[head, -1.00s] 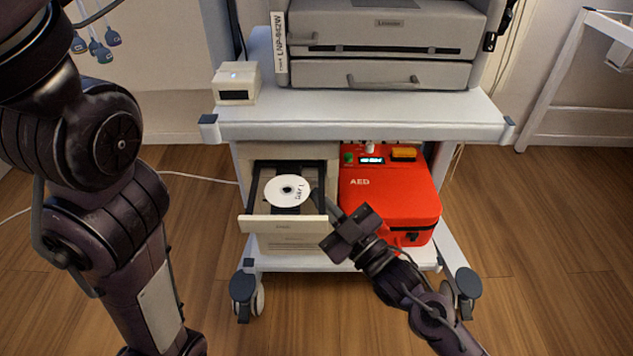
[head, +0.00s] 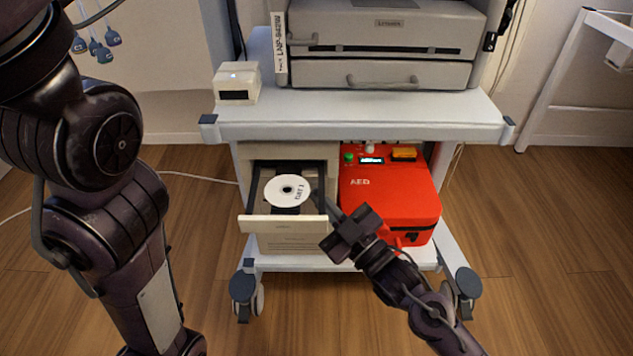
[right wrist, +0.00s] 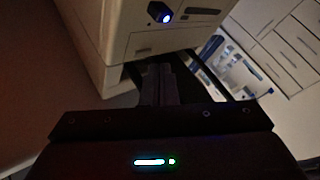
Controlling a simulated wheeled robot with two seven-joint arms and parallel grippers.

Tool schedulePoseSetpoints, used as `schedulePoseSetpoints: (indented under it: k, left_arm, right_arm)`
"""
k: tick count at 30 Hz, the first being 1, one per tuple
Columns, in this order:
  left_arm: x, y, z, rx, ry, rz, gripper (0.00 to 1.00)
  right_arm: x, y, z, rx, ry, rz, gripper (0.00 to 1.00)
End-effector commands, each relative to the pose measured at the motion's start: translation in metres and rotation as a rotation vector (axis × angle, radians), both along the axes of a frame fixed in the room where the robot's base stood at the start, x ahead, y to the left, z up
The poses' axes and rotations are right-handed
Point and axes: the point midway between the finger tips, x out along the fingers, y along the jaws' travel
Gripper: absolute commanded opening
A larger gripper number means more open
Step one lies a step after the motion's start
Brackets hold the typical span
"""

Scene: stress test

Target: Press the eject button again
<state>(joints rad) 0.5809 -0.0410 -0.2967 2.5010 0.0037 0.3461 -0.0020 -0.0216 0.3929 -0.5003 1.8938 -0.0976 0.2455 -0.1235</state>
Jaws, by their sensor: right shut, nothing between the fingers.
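A beige disc drive unit (head: 290,243) stands on the cart's lower shelf with its tray (head: 257,223) pulled out. A white disc (head: 274,193) with handwriting lies in the tray. My right gripper (head: 320,196) is shut and empty at the tray's right side, its tips close to the opening; I cannot tell whether they touch anything. In the right wrist view the shut fingers (right wrist: 160,82) point at a beige casing (right wrist: 110,30) with a blue-lit round button (right wrist: 160,13). The button does not show in the head view. My left arm is at the left, its gripper out of view.
A red AED case (head: 400,205) stands right beside the drive on the lower shelf, close to my right wrist. The cart top (head: 360,120) overhangs both. On it are a grey printer (head: 385,50) and a small white box (head: 236,84). The floor in front is clear.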

Motion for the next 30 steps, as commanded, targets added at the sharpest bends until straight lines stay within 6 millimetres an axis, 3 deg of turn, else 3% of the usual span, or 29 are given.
schedulePoseSetpoints:
  k: [30]
  left_arm:
    - [0.0001,0.0003,0.0044,-0.001,0.000,0.000,0.96]
  right_arm:
    - [0.0087,0.0000,0.0005,0.000,0.000,0.000,0.00]
